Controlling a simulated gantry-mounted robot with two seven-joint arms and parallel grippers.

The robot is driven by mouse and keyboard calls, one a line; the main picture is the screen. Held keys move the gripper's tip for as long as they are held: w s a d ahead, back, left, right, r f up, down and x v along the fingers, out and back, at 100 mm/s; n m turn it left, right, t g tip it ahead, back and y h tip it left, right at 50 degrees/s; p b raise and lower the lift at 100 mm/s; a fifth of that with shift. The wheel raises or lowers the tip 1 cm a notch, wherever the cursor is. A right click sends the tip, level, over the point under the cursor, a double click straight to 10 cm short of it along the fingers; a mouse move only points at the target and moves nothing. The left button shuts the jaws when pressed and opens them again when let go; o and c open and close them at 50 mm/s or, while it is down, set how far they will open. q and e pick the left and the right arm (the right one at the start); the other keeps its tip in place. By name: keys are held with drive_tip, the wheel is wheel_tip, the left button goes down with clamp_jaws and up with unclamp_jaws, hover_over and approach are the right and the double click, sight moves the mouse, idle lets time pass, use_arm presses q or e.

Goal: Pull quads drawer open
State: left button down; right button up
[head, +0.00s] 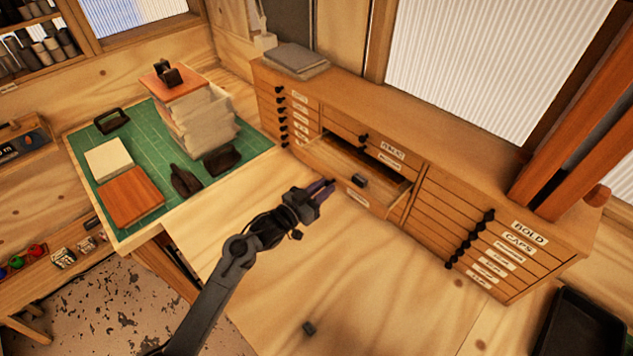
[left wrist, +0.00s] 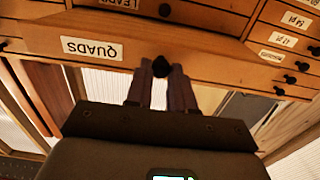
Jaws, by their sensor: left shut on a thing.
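The quads drawer (head: 373,205) is a wide wooden drawer in the cabinet, standing partly open. Its white QUADS label (left wrist: 92,48) reads upside down in the left wrist view. My left gripper (head: 328,187) is at the drawer front, to the left of the label in the head view. In the left wrist view its two fingers (left wrist: 161,88) are shut on the drawer's dark round knob (left wrist: 161,66). The fingers partly hide the knob. A small dark block (head: 361,181) shows in the drawer. My right gripper is not in view.
The wooden cabinet (head: 440,150) has other closed drawers with dark knobs. A green cutting mat (head: 150,150) with a paper stack (head: 200,115) lies to the left.

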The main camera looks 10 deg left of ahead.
use_arm(q)
drive_tip(key=c, duration=1)
unclamp_jaws()
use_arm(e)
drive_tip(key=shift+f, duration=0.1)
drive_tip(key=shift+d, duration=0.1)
use_arm(q)
drive_tip(key=v, duration=1)
drive_tip(key=shift+s+a+b, duration=0.15)
drive_tip(key=shift+s+b, duration=0.2)
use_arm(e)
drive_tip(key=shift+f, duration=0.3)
